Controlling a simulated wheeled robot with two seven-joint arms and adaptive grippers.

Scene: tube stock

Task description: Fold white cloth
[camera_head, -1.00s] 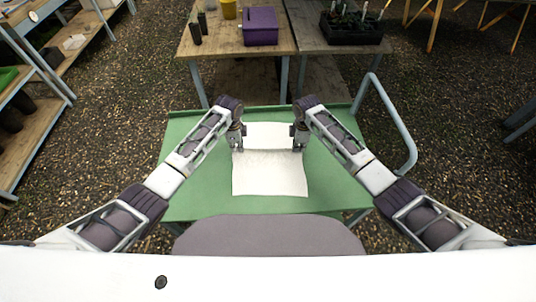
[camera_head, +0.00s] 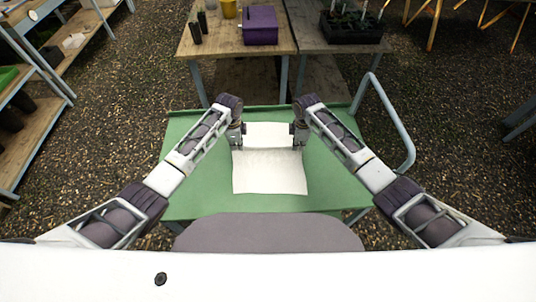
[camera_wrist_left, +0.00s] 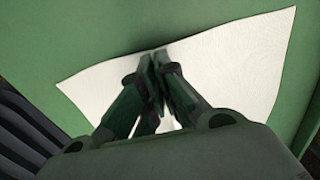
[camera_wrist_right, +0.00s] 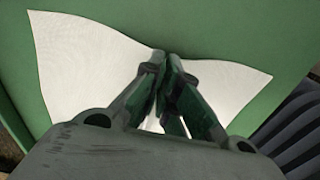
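The white cloth (camera_head: 270,174) lies on the green table top, with a faint crosswise crease between my grippers. My left gripper (camera_head: 238,147) is at its left edge and my right gripper (camera_head: 299,147) at its right edge, both about halfway along its length. In the left wrist view, the fingers (camera_wrist_left: 157,62) are closed together at the cloth's (camera_wrist_left: 235,65) edge, which bends at the tips. In the right wrist view, the fingers (camera_wrist_right: 168,65) are likewise closed on the cloth's (camera_wrist_right: 85,60) edge. The fingers hide the pinched cloth.
The green table (camera_head: 195,190) has free room on both sides of the cloth. A grey-blue handle (camera_head: 398,125) rises at its right. Behind stand wooden tables with a purple box (camera_head: 261,26) and a black plant tray (camera_head: 351,28).

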